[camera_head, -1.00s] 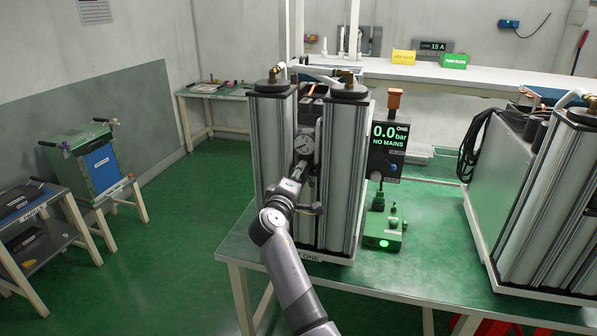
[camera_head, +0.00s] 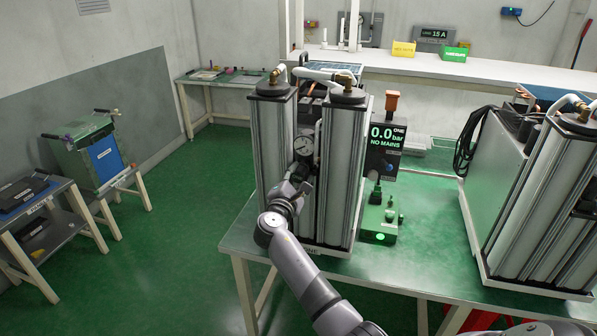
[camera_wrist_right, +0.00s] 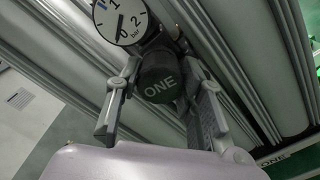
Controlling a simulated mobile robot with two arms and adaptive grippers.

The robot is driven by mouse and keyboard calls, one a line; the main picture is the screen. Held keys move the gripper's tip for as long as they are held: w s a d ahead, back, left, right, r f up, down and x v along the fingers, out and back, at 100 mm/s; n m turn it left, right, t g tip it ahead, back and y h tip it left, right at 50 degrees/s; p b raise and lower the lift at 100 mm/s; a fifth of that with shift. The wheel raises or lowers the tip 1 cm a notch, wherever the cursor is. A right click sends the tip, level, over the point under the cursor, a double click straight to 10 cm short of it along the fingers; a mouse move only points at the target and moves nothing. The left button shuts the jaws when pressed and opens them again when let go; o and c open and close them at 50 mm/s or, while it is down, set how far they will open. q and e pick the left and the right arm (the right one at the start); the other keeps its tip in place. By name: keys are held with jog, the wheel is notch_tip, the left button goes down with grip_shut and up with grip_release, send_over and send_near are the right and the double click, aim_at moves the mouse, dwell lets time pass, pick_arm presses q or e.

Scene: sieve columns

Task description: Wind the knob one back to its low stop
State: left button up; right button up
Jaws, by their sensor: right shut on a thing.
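Knob one (camera_wrist_right: 162,82) is a dark, rounded knob marked ONE, below a round white gauge (camera_wrist_right: 120,18) on the twin-column unit (camera_head: 340,190). In the right wrist view, the fingers of my right gripper (camera_wrist_right: 160,72) lie on both sides of the knob and are shut on it. The gauge needle points down-left, near the 0 mark. In the head view, the gauge (camera_head: 303,146) shows between the columns, and my right gripper (camera_head: 300,172) is just below it, hiding the knob. My left gripper is not in view.
A display (camera_head: 385,140) beside the columns reads 0.0 bar, ONE, NO MAINS. A green box (camera_head: 380,225) with a lit green light stands on the green bench (camera_head: 420,255). A second column unit (camera_head: 530,205) stands at right. Open floor lies left of the bench.

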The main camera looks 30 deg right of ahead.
jog(key=shift+n+p, duration=0.35)
jog(key=shift+n, duration=0.25)
jog(key=shift+f, duration=0.15)
jog(key=o, duration=1.2)
jog(key=shift+c, duration=0.2)
jog(key=shift+s+a, duration=0.1)
jog(key=shift+a, duration=0.1)
jog(key=v, duration=1.1)
jog(key=shift+s+a, duration=0.2)
jog(key=shift+a, duration=0.05)
